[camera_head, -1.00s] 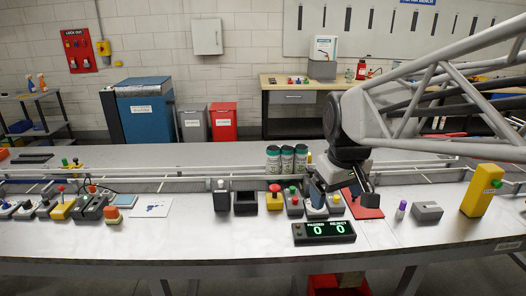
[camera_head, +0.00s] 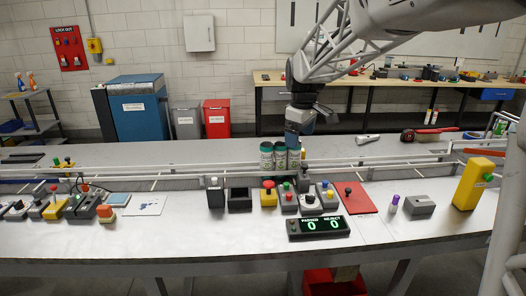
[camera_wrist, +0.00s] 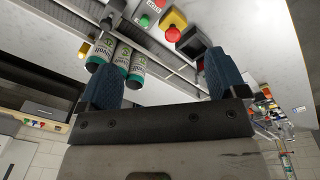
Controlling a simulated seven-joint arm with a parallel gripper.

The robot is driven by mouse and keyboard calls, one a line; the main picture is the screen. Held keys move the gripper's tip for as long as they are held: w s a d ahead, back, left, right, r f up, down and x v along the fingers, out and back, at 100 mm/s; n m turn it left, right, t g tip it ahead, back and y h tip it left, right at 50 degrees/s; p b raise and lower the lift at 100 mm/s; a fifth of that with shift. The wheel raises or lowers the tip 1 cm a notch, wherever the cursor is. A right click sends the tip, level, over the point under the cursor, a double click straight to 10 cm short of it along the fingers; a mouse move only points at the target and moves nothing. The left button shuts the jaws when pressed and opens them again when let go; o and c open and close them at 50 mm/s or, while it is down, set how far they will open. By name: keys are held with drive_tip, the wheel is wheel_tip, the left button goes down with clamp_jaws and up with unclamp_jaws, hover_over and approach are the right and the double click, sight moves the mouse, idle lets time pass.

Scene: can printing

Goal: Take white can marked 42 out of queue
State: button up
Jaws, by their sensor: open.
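Three white cans with dark green ends stand side by side in the queue on the conveyor: a left can (camera_head: 266,156), a middle can (camera_head: 280,157) and a right can (camera_head: 294,158). The same row of cans (camera_wrist: 120,60) shows in the wrist view, left of centre, with green print. I cannot read the number 42 on any of them. My gripper (camera_head: 294,137) is above and behind the right can in the head view. In the wrist view its two blue fingers are wide apart and the gripper (camera_wrist: 160,78) is empty; the cans lie near the left finger.
White rails (camera_head: 400,157) run along the conveyor. In front are buttons and switches, a red emergency button (camera_head: 268,185), a counter display (camera_head: 319,227) reading 0 and 0, a red pad (camera_head: 355,197) and a yellow post (camera_head: 477,183). The bench front is mostly clear.

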sight(281, 143)
drive_tip(key=w+f+n, duration=0.2)
drive_tip(key=w+f, duration=0.1)
drive_tip(key=w, duration=0.5)
drive_tip(key=w+a+f+n, duration=0.1)
drive_tip(key=w+f, duration=0.3)
drive_tip(key=w, duration=0.4)
drive_tip(key=w+a+f+n+g, duration=0.1)
drive_tip(key=w+f+n, duration=0.2)
drive_tip(key=w, duration=0.4)
drive_tip(key=shift+w+f, duration=0.2)
drive_tip(key=shift+w, duration=0.2)
drive_tip(key=shift+f, duration=0.15)
drive_tip(key=shift+f, duration=1.2)
drive_tip(key=shift+f, duration=0.1)
drive_tip(key=shift+s+f, duration=0.1)
drive_tip(key=shift+f, duration=2.4)
drive_tip(key=shift+c, duration=0.5)
